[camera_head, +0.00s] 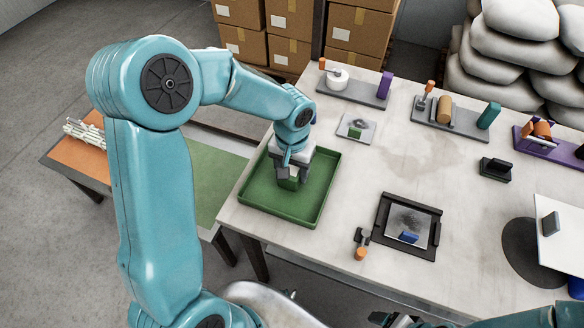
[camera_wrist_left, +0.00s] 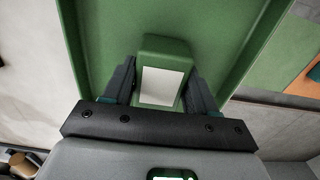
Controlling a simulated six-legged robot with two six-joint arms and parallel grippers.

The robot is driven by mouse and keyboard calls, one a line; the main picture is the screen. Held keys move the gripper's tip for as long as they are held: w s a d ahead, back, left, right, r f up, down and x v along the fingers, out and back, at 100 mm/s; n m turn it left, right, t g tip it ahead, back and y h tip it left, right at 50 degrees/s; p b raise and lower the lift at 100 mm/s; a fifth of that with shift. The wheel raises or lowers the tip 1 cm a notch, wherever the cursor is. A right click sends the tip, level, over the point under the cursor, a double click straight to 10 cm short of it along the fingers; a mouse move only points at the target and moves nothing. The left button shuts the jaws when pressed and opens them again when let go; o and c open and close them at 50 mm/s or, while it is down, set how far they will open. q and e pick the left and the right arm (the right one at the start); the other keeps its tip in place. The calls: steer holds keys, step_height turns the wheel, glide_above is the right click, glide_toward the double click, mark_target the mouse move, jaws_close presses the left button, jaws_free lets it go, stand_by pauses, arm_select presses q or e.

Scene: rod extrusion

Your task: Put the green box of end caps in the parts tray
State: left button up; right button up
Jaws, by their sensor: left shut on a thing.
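The green box of end caps (camera_head: 291,181) is between the fingers of my left gripper (camera_head: 288,172), inside the outline of the green parts tray (camera_head: 291,216). The left wrist view shows the green box (camera_wrist_left: 163,50) with a white label, gripped on both sides by the dark fingers of my left gripper (camera_wrist_left: 161,85). The tray's green wall (camera_wrist_left: 85,45) surrounds the box in that view. I cannot tell whether the box touches the tray floor.
The tray sits at the left end of the white table (camera_head: 350,190). A black-framed plate (camera_head: 406,226) and an orange-handled tool (camera_head: 361,245) lie to its right. A small card with a green block (camera_head: 355,128) lies behind. Fixtures (camera_head: 354,87) line the back.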

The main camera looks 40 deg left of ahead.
mark_target(292, 169)
arm_select(q)
steer(key=shift+f, duration=0.2)
steer(key=o, duration=1.1)
steer(key=shift+r, duration=0.15)
steer(key=shift+r, duration=0.25)
step_height(292, 169, up, 12)
steer(key=shift+f+p, duration=0.15)
steer(key=shift+p, duration=0.25)
